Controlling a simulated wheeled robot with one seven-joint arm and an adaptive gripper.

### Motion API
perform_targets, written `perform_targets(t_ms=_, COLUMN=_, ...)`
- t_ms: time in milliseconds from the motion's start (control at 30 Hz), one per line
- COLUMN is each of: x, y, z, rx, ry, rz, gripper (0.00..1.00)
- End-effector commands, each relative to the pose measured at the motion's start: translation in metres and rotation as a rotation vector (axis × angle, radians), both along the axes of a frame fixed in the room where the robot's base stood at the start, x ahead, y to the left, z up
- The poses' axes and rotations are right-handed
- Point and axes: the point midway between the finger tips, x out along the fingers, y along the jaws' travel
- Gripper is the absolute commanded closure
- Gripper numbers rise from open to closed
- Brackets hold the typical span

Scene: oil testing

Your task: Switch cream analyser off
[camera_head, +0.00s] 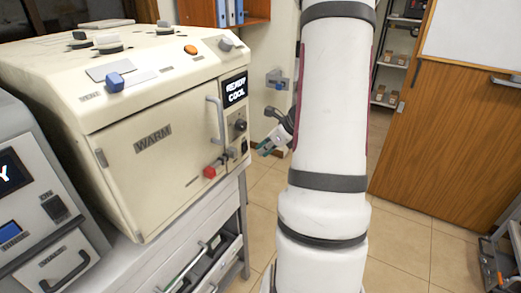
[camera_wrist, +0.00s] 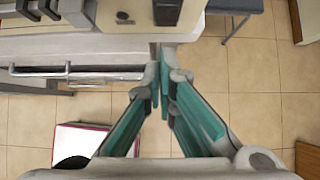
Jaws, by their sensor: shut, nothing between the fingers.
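The cream analyser (camera_head: 150,110) stands on a bench at the left of the head view. Its dark display (camera_head: 234,89) reads "READY COOL". Below it on the front panel are a dark knob (camera_head: 240,125) and a small dark switch (camera_head: 245,146). A red knob (camera_head: 209,172) sits at the lower front. My gripper (camera_head: 264,151) is to the right of the panel, apart from it. In the wrist view, my gripper (camera_wrist: 165,68) has its green fingers together and empty, just below the cream panel and its dark switch (camera_wrist: 167,12). The switch's position is too small to tell.
A grey machine (camera_head: 40,200) stands left of the analyser. The analyser's handle (camera_head: 214,119) juts from its door. An open drawer (camera_head: 205,265) shows under the bench. The tiled floor between is mostly clear.

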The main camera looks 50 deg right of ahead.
Motion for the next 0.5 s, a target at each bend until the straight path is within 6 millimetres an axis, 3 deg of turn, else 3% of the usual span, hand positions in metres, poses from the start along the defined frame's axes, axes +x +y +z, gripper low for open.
perform_targets(t_ms=300, x=-0.039, y=-0.004, z=0.051, rx=-0.004, ry=-0.001, rz=-0.002, gripper=1.00)
perform_targets(t_ms=500, x=-0.055, y=-0.005, z=0.071, rx=-0.002, ry=0.000, rz=-0.001, gripper=1.00)
